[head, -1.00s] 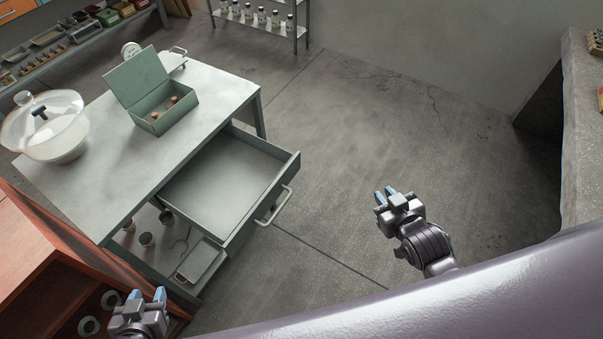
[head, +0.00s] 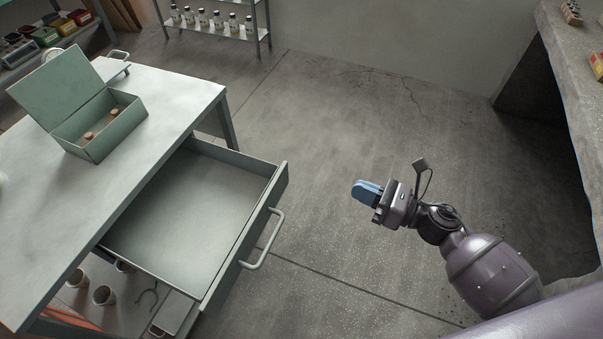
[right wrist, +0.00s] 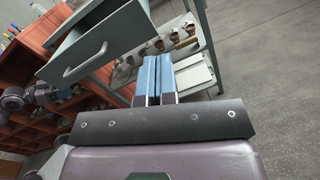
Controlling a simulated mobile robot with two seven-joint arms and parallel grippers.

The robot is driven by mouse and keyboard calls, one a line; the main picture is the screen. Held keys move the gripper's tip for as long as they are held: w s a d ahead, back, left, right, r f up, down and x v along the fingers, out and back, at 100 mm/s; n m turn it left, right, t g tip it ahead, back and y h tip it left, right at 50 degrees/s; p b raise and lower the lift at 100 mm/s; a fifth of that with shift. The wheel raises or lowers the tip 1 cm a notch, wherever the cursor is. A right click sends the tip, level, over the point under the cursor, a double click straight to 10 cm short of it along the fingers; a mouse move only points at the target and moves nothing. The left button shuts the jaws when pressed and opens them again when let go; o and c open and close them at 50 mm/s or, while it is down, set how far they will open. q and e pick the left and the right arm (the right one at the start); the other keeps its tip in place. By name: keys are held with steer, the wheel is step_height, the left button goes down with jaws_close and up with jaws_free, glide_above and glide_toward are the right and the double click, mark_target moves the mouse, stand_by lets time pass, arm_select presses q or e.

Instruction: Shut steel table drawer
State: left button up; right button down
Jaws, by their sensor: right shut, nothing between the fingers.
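The steel table (head: 190,95) stands at the left of the head view. Its drawer (head: 190,215) is pulled well out and looks empty, with a bar handle (head: 268,243) on its front. The drawer and handle also show at upper left in the right wrist view (right wrist: 85,50). My right gripper (head: 364,192) is shut and empty, above the floor to the right of the drawer front and apart from the handle. Its blue fingers lie together in the right wrist view (right wrist: 152,80). My left gripper is outside the head view.
An open green box (head: 110,130) with small brown items stands on the tabletop. Cups (head: 104,294) and a tray sit on the shelf below. A concrete bench (head: 570,70) is at the right. The floor between is clear. A bottle rack (head: 215,25) stands behind.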

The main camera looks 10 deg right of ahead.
mark_target(206, 144)
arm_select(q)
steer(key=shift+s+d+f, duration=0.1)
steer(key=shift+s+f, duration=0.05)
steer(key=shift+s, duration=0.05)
arm_select(e)
steer(key=w+a+n+g+y, duration=0.1)
steer(key=w+a+n, duration=0.3)
steer(key=w+a, duration=0.3)
steer(key=a, duration=0.5)
steer(key=shift+a+n, duration=0.15)
steer(key=shift+n, duration=0.15)
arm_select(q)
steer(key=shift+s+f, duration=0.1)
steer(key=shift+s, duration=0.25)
arm_select(e)
steer(key=shift+f, duration=0.1)
